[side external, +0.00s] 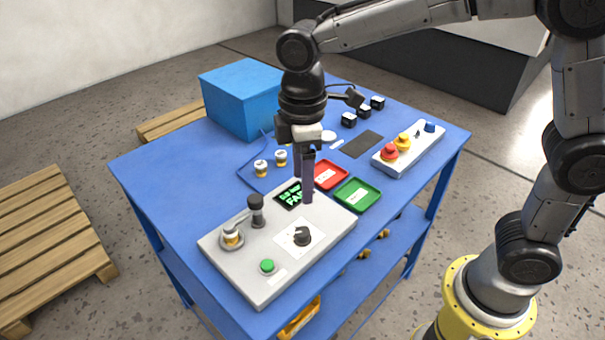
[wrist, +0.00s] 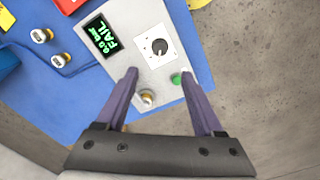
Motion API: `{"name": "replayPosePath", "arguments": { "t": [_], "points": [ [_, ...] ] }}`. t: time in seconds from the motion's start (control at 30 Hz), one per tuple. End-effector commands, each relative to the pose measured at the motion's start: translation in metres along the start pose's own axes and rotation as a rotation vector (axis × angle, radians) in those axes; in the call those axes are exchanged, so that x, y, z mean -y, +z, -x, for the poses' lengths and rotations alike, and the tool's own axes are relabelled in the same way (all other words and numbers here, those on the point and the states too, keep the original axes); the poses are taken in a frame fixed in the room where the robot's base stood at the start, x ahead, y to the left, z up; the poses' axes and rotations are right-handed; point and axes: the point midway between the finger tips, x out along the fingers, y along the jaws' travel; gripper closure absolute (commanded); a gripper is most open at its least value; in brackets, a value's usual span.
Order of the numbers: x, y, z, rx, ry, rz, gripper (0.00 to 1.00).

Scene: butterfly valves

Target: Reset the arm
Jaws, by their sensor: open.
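My gripper (side external: 307,190) hangs pointing down above the grey test panel (side external: 262,280), with its fingers near the display in the side view. In the wrist view my gripper (wrist: 160,73) has its two purple fingers spread apart, with nothing held between them. The panel bears a display (wrist: 102,36) with green text that includes FAIL, a black knob (side external: 302,236), a green button (side external: 267,266) and a black post (side external: 256,211). A white and brass valve (side external: 231,235) sits in a round holder at the panel's left end.
On the blue table (side external: 165,180) are a blue box (side external: 243,98), a red tray (side external: 330,176) and a green tray (side external: 359,194). Two loose valves (side external: 271,162) stand behind the panel. A button box (side external: 408,151) and small black blocks (side external: 363,111) are farther right and back.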

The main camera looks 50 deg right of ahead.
Motion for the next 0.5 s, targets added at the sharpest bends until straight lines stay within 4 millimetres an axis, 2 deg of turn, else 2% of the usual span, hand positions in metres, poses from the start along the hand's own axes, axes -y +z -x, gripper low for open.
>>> {"name": "replayPosePath", "arguments": {
  "t": [0.33,0.43,0.5],
  "points": [
    [-0.004,0.003,0.003,-0.005,0.003,-0.013,0.31],
    [-0.013,0.013,0.024,-0.050,0.035,-0.049,0.31],
    [-0.016,0.032,0.042,-0.087,0.063,-0.087,0.31]
  ]
}}
